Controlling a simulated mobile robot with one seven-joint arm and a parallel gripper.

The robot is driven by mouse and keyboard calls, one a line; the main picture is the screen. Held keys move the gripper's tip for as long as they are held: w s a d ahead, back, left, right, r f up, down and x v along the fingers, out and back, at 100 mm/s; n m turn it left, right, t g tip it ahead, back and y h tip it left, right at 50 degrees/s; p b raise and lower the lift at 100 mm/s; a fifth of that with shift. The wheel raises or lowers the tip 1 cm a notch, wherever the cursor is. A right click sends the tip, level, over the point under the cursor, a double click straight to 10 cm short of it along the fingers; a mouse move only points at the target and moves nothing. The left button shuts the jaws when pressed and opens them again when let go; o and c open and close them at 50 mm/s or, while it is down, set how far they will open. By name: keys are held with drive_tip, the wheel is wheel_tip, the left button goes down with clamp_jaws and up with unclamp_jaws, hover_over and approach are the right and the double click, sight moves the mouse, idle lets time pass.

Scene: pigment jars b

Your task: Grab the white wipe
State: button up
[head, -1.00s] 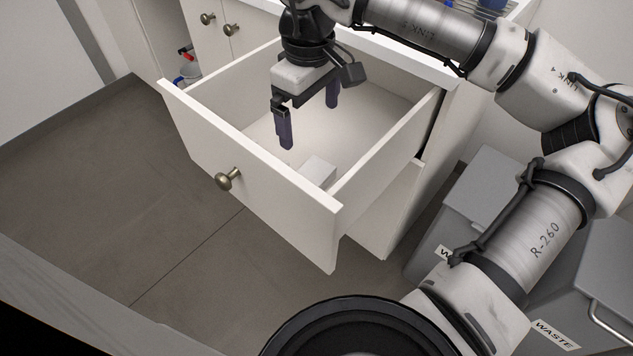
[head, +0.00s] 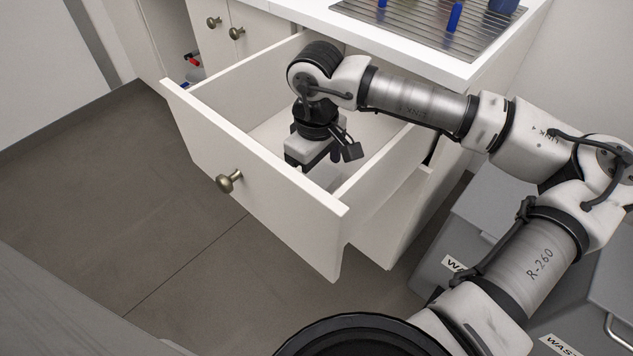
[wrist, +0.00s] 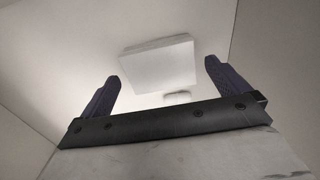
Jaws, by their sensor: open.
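The white wipe (wrist: 160,63) is a pale, flat, square-edged block lying on the drawer floor. In the wrist view it is ahead of my gripper (wrist: 161,72), roughly between the two dark fingers, which stand apart with nothing held. A smaller pale piece (wrist: 177,97) shows just below it, close to the gripper's dark bar; I cannot tell what it is. In the head view my gripper (head: 308,152) is down inside the open drawer (head: 260,165), near its front panel. The fingertips are hidden there, and the wipe is mostly hidden by the gripper and the drawer front.
The drawer walls close in around my gripper on all sides. A counter (head: 400,45) above holds a ribbed metal tray (head: 425,35) with blue items. Grey waste bins (head: 490,205) stand at the right. The floor at the left is clear.

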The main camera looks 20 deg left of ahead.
drive_tip(key=shift+f, duration=1.35)
drive_tip(key=c, duration=0.9)
